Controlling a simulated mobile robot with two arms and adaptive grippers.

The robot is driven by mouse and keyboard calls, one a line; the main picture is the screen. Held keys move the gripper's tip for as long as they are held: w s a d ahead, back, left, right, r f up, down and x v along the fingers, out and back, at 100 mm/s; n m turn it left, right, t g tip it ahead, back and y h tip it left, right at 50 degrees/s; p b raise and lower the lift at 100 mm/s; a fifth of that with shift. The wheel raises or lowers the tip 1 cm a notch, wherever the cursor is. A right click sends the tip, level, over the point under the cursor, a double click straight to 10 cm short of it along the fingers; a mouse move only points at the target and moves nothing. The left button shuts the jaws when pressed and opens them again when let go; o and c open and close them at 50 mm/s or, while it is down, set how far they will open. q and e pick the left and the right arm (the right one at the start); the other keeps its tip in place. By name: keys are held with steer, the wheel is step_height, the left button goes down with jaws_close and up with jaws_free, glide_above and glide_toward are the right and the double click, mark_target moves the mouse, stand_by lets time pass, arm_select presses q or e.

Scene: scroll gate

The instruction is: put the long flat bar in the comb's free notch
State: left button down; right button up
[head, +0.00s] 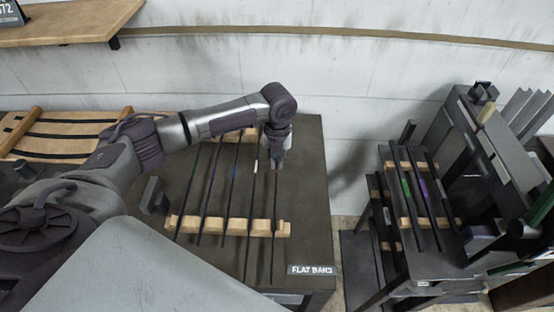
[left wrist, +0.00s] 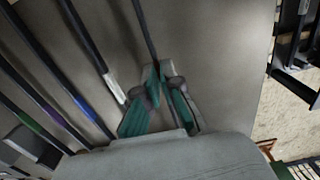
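Several dark flat bars lie side by side across two wooden combs on the table (head: 305,190), a front comb (head: 190,223) and a back comb mostly behind my arm. My left gripper (head: 277,162) is over the right part of this table. Its teal fingers (left wrist: 160,72) are close together on the rightmost long bar (head: 273,262). In the left wrist view this bar (left wrist: 146,32) runs up and away from the fingertips. In the head view it crosses the front comb near its right end; I cannot tell whether it is seated. My right gripper is not in view.
At right, a lower dark stand (head: 440,262) carries dark bars with green and purple marks on two wooden combs (head: 432,222). A floor gap separates it from the table. A "FLAT BARS" label (head: 312,270) is at the table's front right corner. A shelf (head: 70,25) hangs at upper left.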

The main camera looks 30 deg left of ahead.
arm_select(q)
steer(key=shift+f, duration=0.1)
steer(key=c, duration=1.2)
jaws_free()
steer(key=shift+c, duration=0.2)
steer(key=shift+f, duration=0.1)
step_height(320, 180, up, 12)
